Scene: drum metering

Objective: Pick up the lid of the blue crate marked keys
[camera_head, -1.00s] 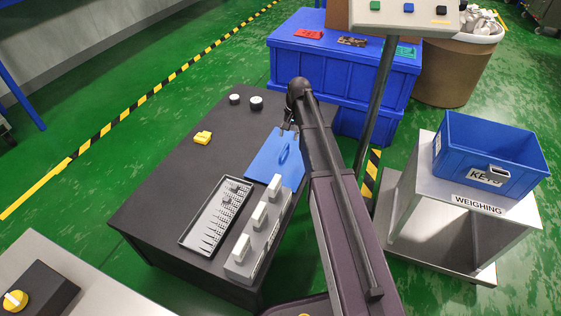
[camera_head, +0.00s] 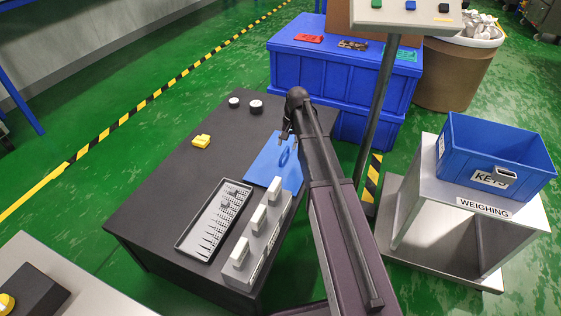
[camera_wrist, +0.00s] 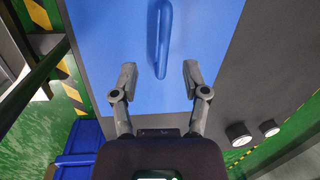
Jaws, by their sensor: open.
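The blue lid (camera_head: 262,160) lies flat on the dark table, with a raised blue handle loop (camera_head: 284,153) on it. In the wrist view the lid (camera_wrist: 105,50) fills the upper middle, and its handle (camera_wrist: 160,38) runs lengthwise between and just beyond the fingertips. My gripper (camera_wrist: 158,76) is open and empty above the lid, its two fingers on either side of the handle's line. In the head view my arm hides part of the lid. The open blue crate marked KEYS (camera_head: 497,158) stands on the weighing stand at the right.
The dark table (camera_head: 165,205) also holds a yellow part (camera_head: 201,141), two round white-topped knobs (camera_head: 255,106), a grey tray (camera_head: 213,220) and a grey block with white tabs (camera_head: 258,235) near the lid. A grey post (camera_head: 378,110) rises behind the arm.

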